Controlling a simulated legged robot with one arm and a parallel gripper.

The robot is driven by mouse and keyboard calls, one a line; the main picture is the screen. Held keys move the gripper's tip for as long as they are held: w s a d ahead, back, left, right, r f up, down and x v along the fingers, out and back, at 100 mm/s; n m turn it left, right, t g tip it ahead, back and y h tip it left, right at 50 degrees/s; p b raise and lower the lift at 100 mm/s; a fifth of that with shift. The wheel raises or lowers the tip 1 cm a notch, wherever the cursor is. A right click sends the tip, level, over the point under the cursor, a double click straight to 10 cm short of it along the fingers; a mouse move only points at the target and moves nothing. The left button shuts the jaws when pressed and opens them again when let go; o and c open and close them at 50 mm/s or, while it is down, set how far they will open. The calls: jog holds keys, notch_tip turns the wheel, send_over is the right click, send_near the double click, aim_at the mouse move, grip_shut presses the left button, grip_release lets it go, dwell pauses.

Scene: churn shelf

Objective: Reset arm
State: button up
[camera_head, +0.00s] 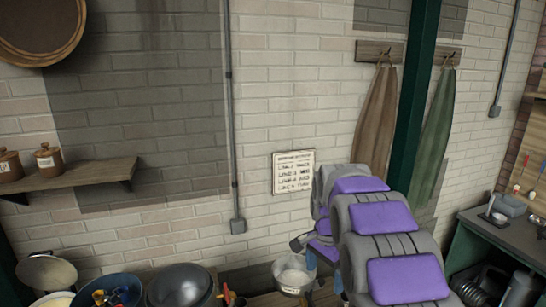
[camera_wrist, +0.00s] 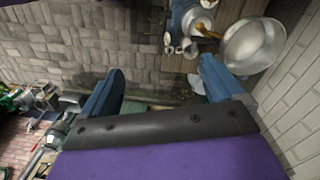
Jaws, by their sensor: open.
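My arm (camera_head: 400,240), grey with purple pads, rises at the lower right of the head view in front of the brick wall. My gripper (camera_wrist: 160,88) shows in the wrist view as two blue fingers spread wide apart. Nothing is between the fingers, so it is open and empty.
A wooden shelf (camera_head: 85,180) with brown jars is on the wall at left. Bowls and a dark round lid (camera_head: 180,287) stand below. A metal bowl (camera_wrist: 254,46) is near the right finger. A green workbench (camera_head: 505,238) is at right.

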jog(key=s+f+n+b, duration=0.1)
jog(key=s+f+n, duration=0.1)
jog(key=s, duration=1.1)
jog(key=s+f+n+b, duration=0.2)
jog(key=s+n, duration=0.3)
jog(key=s, duration=0.8)
jog(key=s+f+n+g+b, duration=0.1)
jog(key=s+n, duration=0.3)
jog(key=s, duration=0.9)
jog(key=shift+s+d+f+b, duration=0.25)
jog(key=shift+f+b, duration=0.25)
jog(key=shift+f, duration=0.35)
jog(key=shift+c, duration=0.3)
